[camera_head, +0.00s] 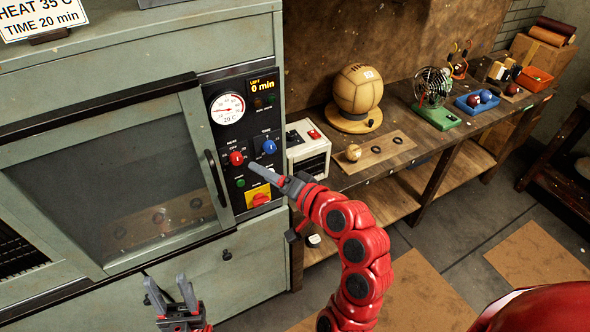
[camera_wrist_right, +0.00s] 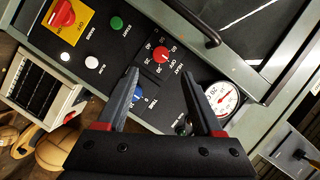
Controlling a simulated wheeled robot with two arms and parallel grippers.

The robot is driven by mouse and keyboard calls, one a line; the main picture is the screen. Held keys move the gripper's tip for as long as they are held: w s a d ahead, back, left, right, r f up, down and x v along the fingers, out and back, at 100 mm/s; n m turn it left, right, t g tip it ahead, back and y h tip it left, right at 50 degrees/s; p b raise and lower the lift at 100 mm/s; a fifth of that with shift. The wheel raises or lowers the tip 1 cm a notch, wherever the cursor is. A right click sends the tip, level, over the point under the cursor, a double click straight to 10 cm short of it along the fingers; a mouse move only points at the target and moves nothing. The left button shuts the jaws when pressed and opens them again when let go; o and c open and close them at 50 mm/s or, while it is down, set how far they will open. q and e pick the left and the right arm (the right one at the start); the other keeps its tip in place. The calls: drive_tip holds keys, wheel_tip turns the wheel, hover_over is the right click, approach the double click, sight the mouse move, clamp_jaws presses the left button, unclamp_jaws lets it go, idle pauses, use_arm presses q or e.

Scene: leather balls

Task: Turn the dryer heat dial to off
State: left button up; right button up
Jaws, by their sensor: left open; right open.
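The dryer (camera_head: 60,85) is a grey-green cabinet with a black control panel on its right side. The red heat dial (camera_head: 236,158) sits below the round temperature gauge (camera_head: 227,108); it also shows in the right wrist view (camera_wrist_right: 160,55), beyond the fingertips. A blue time dial (camera_head: 269,147) is beside it, partly hidden by a finger in the wrist view. My right gripper (camera_head: 262,172) is open and empty in front of the panel, just right of and below the red dial, apart from it. My left gripper (camera_head: 172,292) is open and empty, low before the dryer.
A red-on-yellow switch (camera_head: 258,197) and a green button (camera_head: 240,183) are lower on the panel. The black door handle (camera_head: 215,178) is to its left. A white box device (camera_head: 308,148) and a leather ball (camera_head: 357,88) stand on the bench (camera_head: 400,170) at right.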

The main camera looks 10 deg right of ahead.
drive_tip(key=p+v, duration=0.7)
drive_tip(key=v, duration=0.1)
drive_tip(key=shift+s+d+p, duration=0.25)
drive_tip(key=shift+s+p, duration=0.05)
drive_tip(key=shift+p, duration=0.1)
drive_tip(key=shift+s, duration=0.1)
